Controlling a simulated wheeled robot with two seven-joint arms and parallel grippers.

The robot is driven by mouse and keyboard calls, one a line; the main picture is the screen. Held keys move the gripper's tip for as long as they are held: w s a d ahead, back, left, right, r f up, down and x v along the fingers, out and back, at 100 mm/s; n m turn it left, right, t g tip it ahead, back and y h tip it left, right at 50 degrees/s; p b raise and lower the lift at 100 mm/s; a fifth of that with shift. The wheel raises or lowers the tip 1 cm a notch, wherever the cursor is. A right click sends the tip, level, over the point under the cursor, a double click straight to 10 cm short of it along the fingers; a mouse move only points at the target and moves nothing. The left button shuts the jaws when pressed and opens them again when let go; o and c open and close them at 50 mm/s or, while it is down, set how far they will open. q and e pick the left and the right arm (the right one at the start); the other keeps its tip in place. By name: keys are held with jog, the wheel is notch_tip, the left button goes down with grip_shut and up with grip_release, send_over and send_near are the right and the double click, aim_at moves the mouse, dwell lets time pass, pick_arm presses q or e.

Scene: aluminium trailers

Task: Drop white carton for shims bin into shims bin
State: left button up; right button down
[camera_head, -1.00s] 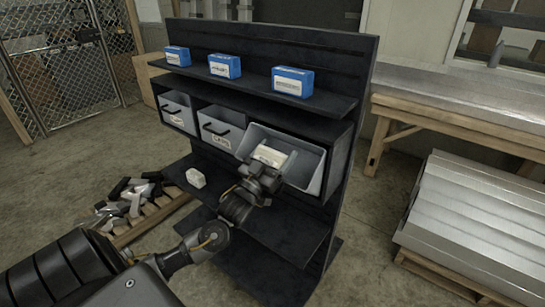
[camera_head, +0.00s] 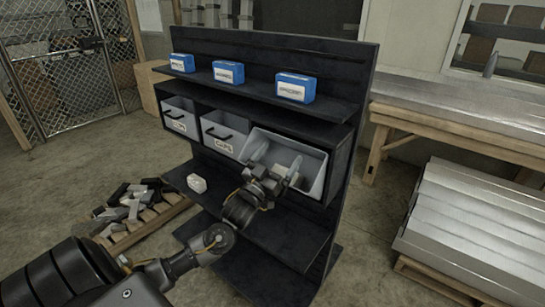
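My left gripper (camera_head: 279,160) is at the front of the tilted-out grey bin (camera_head: 319,180) at the right end of the bin row. Its two fingers are spread apart over the bin's opening, and no carton shows between them. The carton that it held earlier is not visible now; the bin's inside is partly hidden by the gripper. Any label on this bin is hidden, so I cannot read whether it says shims. Another small white carton (camera_head: 197,183) sits on the shelf below the bins. My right gripper is not in view.
Two more grey bins, a left one (camera_head: 180,119) and a middle one labelled CAPS (camera_head: 222,134), sit upright in the black rack (camera_head: 343,110). Blue boxes (camera_head: 229,72) stand on the shelf above. Pallets with metal parts lie on the floor at both sides.

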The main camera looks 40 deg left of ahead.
pick_arm(q)
jog(key=shift+d+f, duration=0.25)
jog(key=shift+f, duration=0.85)
jog(key=shift+g, duration=0.3)
jog(key=s+f+b, duration=0.1)
jog(key=s+f, duration=0.2)
jog(key=s+b, duration=0.1)
jog(key=s, duration=0.5)
jog(key=shift+s+a+r, duration=0.15)
jog(key=shift+s+r, duration=0.1)
jog(key=shift+s, duration=0.15)
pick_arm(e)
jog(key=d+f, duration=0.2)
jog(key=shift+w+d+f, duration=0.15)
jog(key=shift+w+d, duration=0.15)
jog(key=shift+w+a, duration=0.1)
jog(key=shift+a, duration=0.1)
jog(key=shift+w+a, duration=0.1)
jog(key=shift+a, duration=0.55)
pick_arm(q)
jog(key=shift+w, duration=0.1)
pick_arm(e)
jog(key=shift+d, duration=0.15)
